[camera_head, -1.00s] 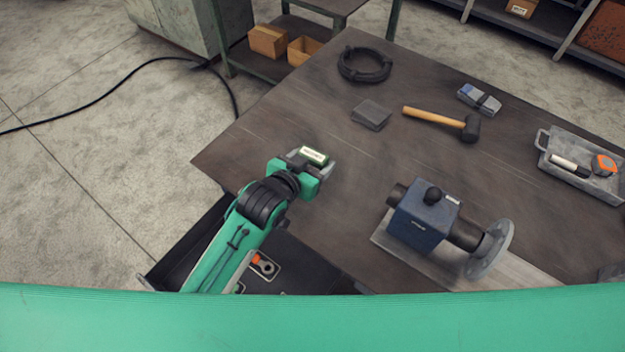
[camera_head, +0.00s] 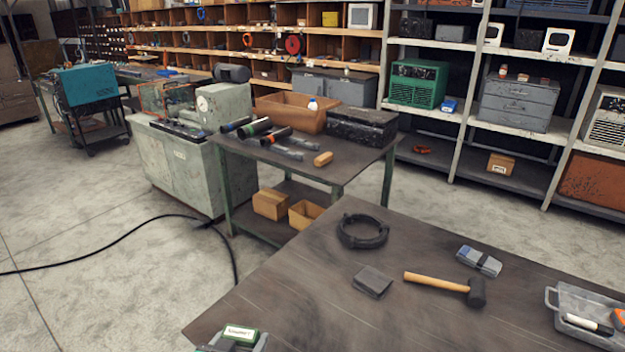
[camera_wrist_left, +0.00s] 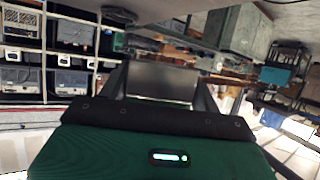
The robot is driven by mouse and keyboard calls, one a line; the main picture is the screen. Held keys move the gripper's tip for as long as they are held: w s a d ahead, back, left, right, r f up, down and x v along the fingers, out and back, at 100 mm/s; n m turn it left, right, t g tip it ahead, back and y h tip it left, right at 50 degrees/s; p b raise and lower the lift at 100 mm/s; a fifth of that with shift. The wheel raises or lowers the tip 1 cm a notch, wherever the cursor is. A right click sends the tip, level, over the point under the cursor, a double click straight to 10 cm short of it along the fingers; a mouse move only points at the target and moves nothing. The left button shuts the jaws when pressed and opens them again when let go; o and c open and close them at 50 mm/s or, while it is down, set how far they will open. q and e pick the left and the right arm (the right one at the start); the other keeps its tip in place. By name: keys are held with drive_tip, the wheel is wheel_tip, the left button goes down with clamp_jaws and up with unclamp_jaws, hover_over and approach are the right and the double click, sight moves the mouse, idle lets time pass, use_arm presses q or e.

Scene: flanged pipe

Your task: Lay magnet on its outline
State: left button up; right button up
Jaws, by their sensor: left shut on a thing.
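The magnet (camera_head: 240,333) is a small green block with a white label on top. It shows at the bottom edge of the head view, near the left corner of the workbench. My left gripper (camera_head: 236,344) is shut on it, with grey fingers at its sides; the rest of that arm is out of the picture. In the left wrist view, a plain grey face (camera_wrist_left: 160,82) fills the space between the two dark fingers. No outline for the magnet shows in either view now. My right gripper is not in view.
A side table (camera_head: 320,165) and shelves stand behind.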

use_arm(q)
drive_tip(key=s+a+n+y, duration=0.1)
drive_tip(key=s+a+y, duration=0.1)
drive_tip(key=a, duration=0.5)
drive_tip(key=shift+s+a+n+y, duration=0.3)
drive_tip(key=shift+s+n, duration=0.1)
drive_tip(key=shift+s, duration=0.3)
drive_tip(key=shift+d, duration=0.15)
drive_tip(key=w+d+m+g+h, duration=0.1)
drive_tip(key=w+d+m+h, duration=0.2)
drive_tip(key=d, duration=0.7)
drive_tip(key=w+d+r+m+h, duration=0.1)
drive_tip(key=w+d+m+h, duration=0.2)
drive_tip(key=d, duration=0.8)
drive_tip(key=shift+w+r+g+h, duration=0.15)
drive_tip(key=shift+w+g+h, duration=0.25)
drive_tip(key=shift+w+h, duration=0.1)
drive_tip(key=shift+d, duration=0.1)
